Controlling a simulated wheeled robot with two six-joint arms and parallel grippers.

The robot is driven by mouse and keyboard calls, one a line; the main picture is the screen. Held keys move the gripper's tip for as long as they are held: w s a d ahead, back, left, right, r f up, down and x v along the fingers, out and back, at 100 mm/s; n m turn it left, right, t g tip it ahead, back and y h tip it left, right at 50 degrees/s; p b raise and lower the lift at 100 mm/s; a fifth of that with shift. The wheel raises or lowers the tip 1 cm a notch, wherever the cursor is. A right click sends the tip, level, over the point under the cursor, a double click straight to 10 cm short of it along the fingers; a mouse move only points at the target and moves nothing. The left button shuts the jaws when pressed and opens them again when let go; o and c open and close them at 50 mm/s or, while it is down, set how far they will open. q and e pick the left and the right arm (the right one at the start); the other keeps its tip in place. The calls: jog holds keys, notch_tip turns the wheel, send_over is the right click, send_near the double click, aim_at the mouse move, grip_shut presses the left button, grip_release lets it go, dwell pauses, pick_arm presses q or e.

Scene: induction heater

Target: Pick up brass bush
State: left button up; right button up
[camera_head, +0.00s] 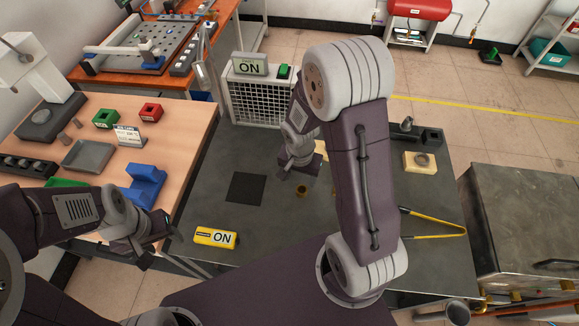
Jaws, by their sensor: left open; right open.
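The brass bush (301,191) is a small gold-brown cylinder standing on the dark metal table (215,205). My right gripper (297,175) points down just behind and above the bush. A gap shows between them, and the gripper is open and empty. My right arm hides part of the table to the right of the bush. My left gripper (152,247) is open and empty near the front left edge of the dark table, well away from the bush.
Yellow-handled tongs (433,226) and a cream block (419,163) lie on the right. The wooden bench (190,121) at left holds a blue block (145,185) and a grey tray (88,156).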

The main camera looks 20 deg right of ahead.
aim_at(302, 192)
jog(key=shift+s+d+f+b, duration=0.1)
jog(key=shift+s+f+b, duration=0.1)
jog(key=shift+f, duration=0.4)
jog(key=shift+s+f+b, duration=0.1)
jog(key=shift+s+f, duration=0.05)
jog(key=shift+f, duration=0.75)
jog(key=shift+w+f, duration=0.2)
jog(key=shift+w, duration=0.05)
jog(key=f, duration=0.1)
jog(key=f+b, duration=0.1)
jog(key=f, duration=0.1)
jog(key=f+b, duration=0.1)
jog(key=f, duration=0.1)
jog(key=shift+w+d, duration=0.2)
jog(key=shift+d, duration=0.15)
jog(key=shift+f+b, duration=0.15)
jog(key=shift+b, duration=0.15)
pick_arm(q)
notch_tip(302, 192, down, 3)
jog(key=shift+s+r, duration=0.1)
jog(key=shift+s, duration=0.05)
pick_arm(e)
jog(key=shift+w, duration=0.1)
jog(key=c, duration=0.3)
grip_shut()
